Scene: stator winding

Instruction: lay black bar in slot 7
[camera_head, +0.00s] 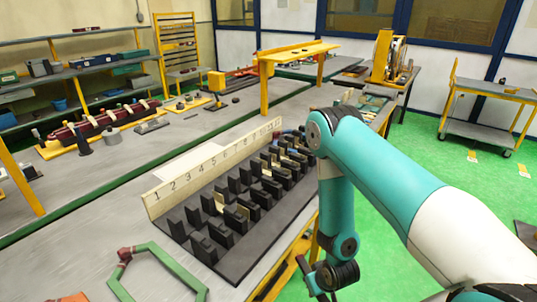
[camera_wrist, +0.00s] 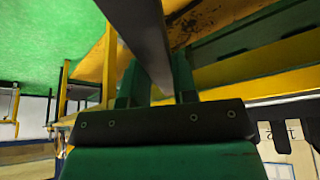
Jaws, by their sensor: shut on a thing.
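The slotted rack (camera_head: 238,262) is a black base with rows of upright black blocks on the bench's near edge. A cream number strip (camera_head: 215,165) runs along its back; the 7 is past the middle, towards the far end. The bar's far end is out of the wrist view.
A green frame (camera_head: 160,270) with a red joint lies on the bench left of the rack. A yellow stand (camera_head: 290,52) rises behind. A long dark red assembly (camera_head: 100,120) lies at the back. Green floor (camera_head: 430,160) is open on the right.

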